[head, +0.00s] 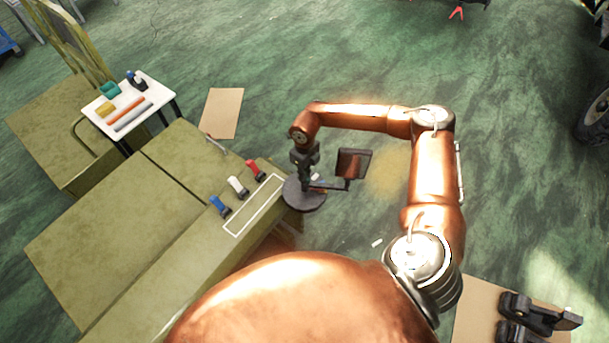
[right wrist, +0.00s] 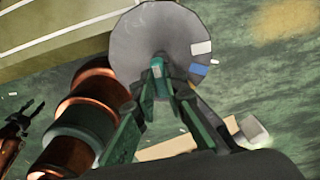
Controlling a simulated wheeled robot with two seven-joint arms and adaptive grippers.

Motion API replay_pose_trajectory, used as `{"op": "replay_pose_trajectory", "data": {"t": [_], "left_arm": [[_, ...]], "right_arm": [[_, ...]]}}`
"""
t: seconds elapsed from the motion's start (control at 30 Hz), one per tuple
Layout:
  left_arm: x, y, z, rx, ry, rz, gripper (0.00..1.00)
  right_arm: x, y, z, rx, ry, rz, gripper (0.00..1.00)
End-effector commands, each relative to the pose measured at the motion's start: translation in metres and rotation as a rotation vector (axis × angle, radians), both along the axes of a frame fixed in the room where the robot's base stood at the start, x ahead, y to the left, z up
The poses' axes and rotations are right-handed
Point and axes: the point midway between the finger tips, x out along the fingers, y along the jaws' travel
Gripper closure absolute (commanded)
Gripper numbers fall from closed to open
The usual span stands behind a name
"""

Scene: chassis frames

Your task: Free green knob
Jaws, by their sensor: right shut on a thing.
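The green knob (right wrist: 157,76) shows in the right wrist view at the middle of a round grey disc (right wrist: 150,30). The disc has a white and a blue mark near its rim. My right gripper (right wrist: 158,92) is shut on the knob, a finger on each side. In the head view my right gripper (head: 306,172) points down onto the dark disc (head: 312,199), and the knob is hidden there. My left gripper (right wrist: 22,119) shows small at the left edge of the right wrist view, jaws apart and empty, away from the disc.
The olive bench (head: 110,240) carries blue (head: 219,206), white (head: 237,186) and red (head: 256,169) handles beside the disc. A white side table (head: 155,88) holds several coloured parts. A dark panel (head: 352,163) stands right of my right gripper. Green floor beyond is mostly clear.

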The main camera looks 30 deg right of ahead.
Motion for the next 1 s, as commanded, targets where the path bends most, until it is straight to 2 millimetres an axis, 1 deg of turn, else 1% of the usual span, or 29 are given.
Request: {"op": "replay_pose_trajectory", "data": {"t": [0.27,0.3,0.53,0.83,0.93,1.0], "left_arm": [[0.000,0.000,0.000,0.000,0.000,0.000,0.60],[0.000,0.000,0.000,0.000,0.000,0.000,0.60],[0.000,0.000,0.000,0.000,0.000,0.000,0.60],[-0.001,0.002,0.000,0.002,0.001,0.001,0.60],[-0.001,0.001,0.000,0.001,0.001,0.001,0.60],[-0.001,0.001,0.000,0.001,0.000,0.001,0.60]], "right_arm": [[0.000,-0.001,0.001,-0.003,-0.001,0.002,1.00],[0.000,-0.001,0.001,-0.003,-0.001,0.002,0.87],[0.000,-0.001,0.000,-0.002,-0.001,0.001,0.71],[0.000,0.000,0.002,-0.001,0.000,0.000,0.71],[0.001,-0.001,0.009,0.000,-0.002,0.000,0.71],[0.001,-0.001,0.019,0.000,-0.002,0.000,0.71]]}}
